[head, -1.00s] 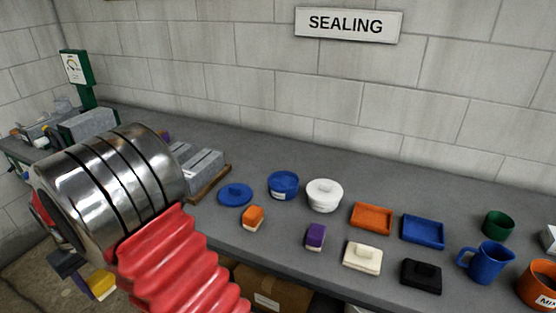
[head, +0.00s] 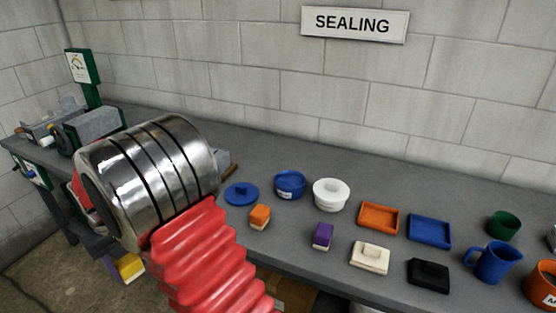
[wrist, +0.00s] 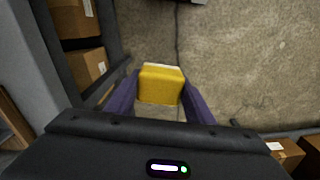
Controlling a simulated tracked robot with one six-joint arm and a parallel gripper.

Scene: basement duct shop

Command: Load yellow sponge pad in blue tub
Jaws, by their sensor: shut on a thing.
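The yellow sponge pad (wrist: 160,85) is held between the two purple fingers of my gripper (wrist: 160,92), with floor beyond it in the wrist view. In the head view the yellow sponge pad (head: 130,267) shows at lower left, off the bench's front edge, partly hidden by my arm. The blue tub (head: 290,184) is round and stands on the bench, well to the right of my gripper.
Orange (head: 260,217) and purple (head: 322,236) sponges lie in front. Boxes on shelves (wrist: 88,66) flank the wrist view.

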